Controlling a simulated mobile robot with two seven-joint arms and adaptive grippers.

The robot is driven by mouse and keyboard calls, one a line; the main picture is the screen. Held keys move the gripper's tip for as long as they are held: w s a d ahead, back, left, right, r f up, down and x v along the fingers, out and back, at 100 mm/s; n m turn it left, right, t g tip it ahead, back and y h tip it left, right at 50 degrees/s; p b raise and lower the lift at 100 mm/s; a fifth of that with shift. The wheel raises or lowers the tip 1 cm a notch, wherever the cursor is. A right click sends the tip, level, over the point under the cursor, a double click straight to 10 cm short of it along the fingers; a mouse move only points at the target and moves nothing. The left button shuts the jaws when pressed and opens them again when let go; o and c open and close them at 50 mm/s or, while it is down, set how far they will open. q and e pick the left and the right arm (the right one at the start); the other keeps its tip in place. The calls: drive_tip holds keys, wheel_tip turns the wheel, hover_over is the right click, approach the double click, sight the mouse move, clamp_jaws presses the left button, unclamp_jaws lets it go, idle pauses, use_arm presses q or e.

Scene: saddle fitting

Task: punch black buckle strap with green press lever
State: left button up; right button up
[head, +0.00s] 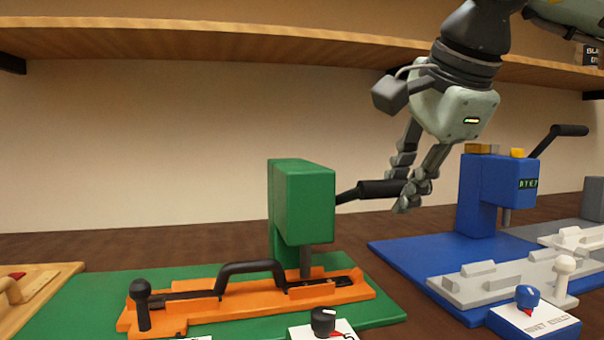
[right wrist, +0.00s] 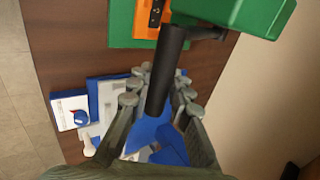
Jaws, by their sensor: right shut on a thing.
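The green press (head: 303,200) stands on a green base. Its black-gripped lever (head: 372,190) sticks out to the right, nearly level. My right gripper (head: 407,190) is shut on the lever's grip end, coming from above; the grip also shows between the fingers in the right wrist view (right wrist: 167,75). An orange fixture (head: 185,315) lies under the press, with a dark strap (head: 343,281) in its channel, partly hidden by the black arched handle (head: 250,267) and the punch rod (head: 305,262). I cannot make out a buckle. My left gripper is not in view.
A blue press (head: 484,190) with a raised black lever (head: 560,135) stands close on the right, by a grey fixture (head: 500,284). A dial box (head: 323,325) stands in front. A wooden shelf (head: 200,40) hangs above. A wooden fixture (head: 40,285) lies at left.

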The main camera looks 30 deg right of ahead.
drive_tip(key=w+d+r+p, duration=0.2)
drive_tip(key=w+r+p, duration=0.4)
drive_tip(key=r+p, duration=0.2)
drive_tip(key=shift+r+p, duration=0.2)
drive_tip(key=shift+p, duration=0.2)
drive_tip(key=shift+o, duration=1.1)
drive_tip(key=shift+w+r, duration=0.1)
drive_tip(key=shift+r, duration=0.1)
drive_tip(key=shift+o, duration=0.2)
drive_tip(key=o, duration=0.6)
drive_tip(key=shift+w, duration=0.1)
drive_tip(key=shift+o, duration=0.2)
drive_tip(key=shift+f, duration=0.1)
